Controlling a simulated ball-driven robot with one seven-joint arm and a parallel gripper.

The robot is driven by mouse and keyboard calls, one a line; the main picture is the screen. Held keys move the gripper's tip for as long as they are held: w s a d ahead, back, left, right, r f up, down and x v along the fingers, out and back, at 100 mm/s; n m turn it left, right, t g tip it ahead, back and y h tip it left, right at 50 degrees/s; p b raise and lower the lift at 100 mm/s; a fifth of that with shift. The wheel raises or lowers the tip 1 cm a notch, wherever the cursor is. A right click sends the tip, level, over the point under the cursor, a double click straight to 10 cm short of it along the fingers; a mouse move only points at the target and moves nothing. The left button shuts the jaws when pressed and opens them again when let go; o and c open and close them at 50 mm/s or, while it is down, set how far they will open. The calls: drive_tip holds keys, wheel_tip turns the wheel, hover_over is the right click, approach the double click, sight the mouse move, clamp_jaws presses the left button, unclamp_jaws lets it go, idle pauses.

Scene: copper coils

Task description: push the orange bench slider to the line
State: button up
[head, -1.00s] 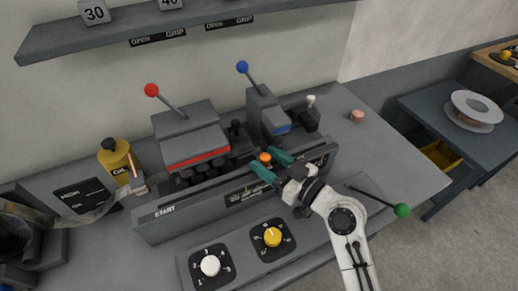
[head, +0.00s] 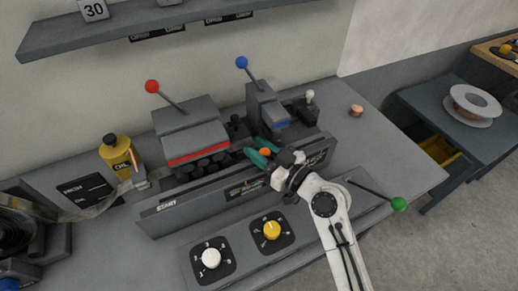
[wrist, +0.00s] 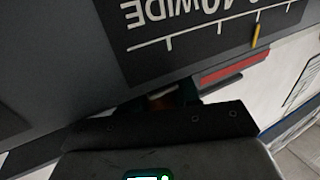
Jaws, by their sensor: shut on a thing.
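The orange bench slider (head: 264,152) shows as a small round knob at the long grey bench rail (head: 180,212), right of its middle in the head view. My gripper (head: 254,148) has its teal fingers on both sides of the knob and is shut on it. The fingers and wrist hide the slider's lower part. In the wrist view, a black scale plate (wrist: 200,22) carries upside-down "40 WIDE" lettering and white ticks. One yellow line (wrist: 256,31) crosses the scale near its right end. The slider is mostly hidden there.
A grey machine with a red-ball lever (head: 152,86) and another with a blue-ball lever (head: 242,62) stand behind the rail. White (head: 211,258) and yellow (head: 272,230) dials and a green-ball lever (head: 399,204) are in front. A yellow oil bottle (head: 121,158) stands at left.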

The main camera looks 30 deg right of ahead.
clamp_jaws()
drive_tip(key=shift+d+f+b, duration=0.15)
drive_tip(key=shift+d+b, duration=0.15)
drive_tip(key=shift+b, duration=0.15)
drive_tip(key=d+b, duration=0.4)
drive_tip(key=shift+d+f, duration=0.1)
drive_tip(key=shift+d, duration=0.05)
drive_tip(key=shift+d+r+b, duration=0.2)
drive_tip(key=shift+d+b, duration=0.25)
drive_tip(key=shift+d, duration=0.15)
